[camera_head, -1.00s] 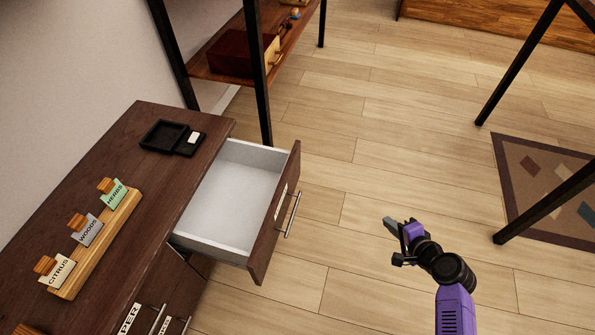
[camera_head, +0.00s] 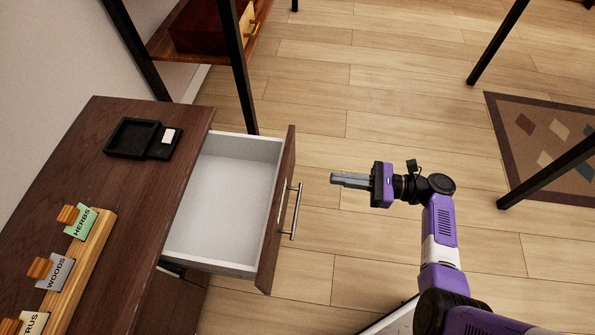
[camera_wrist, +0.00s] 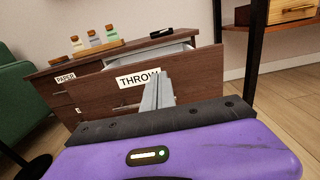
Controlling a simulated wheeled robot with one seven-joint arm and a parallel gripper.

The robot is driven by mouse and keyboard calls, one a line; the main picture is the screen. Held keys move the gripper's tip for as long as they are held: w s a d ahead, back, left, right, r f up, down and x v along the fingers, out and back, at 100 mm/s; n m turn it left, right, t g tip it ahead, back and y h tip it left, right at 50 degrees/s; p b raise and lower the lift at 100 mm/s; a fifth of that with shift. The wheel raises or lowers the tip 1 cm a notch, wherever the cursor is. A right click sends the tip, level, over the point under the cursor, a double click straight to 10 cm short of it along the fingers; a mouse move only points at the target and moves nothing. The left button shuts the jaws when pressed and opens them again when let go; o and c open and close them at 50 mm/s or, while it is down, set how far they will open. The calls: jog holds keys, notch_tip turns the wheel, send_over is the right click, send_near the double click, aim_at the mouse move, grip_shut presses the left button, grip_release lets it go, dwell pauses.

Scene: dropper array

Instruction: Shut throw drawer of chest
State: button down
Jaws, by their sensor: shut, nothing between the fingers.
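The chest (camera_head: 143,190) is dark brown wood and stands at the left in the head view. Its throw drawer (camera_head: 277,215) is pulled well out, and its pale inside looks empty. In the wrist view the drawer front bears the label THROW (camera_wrist: 138,79). A metal bar handle (camera_head: 295,211) sits on the drawer front. My gripper (camera_head: 335,179) is shut and empty, to the right of the drawer front and apart from it in the head view. Its fingers point left, toward the front.
A black tray (camera_head: 127,138) and a wooden rack (camera_head: 88,272) with scent labels stand on the chest top. A black-framed shelf (camera_head: 238,70) rises behind the drawer. A black-legged frame (camera_head: 497,42) and a rug (camera_head: 507,129) lie right. The floor between is clear.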

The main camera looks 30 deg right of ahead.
aim_at(286, 172)
jog(key=b+x, duration=0.3)
jog(key=x, duration=0.8)
jog(key=shift+a, duration=0.1)
jog(key=shift+a, duration=0.1)
jog(key=x, duration=2.1)
jog(key=shift+b, duration=0.35)
jog(key=shift+w+f, duration=0.1)
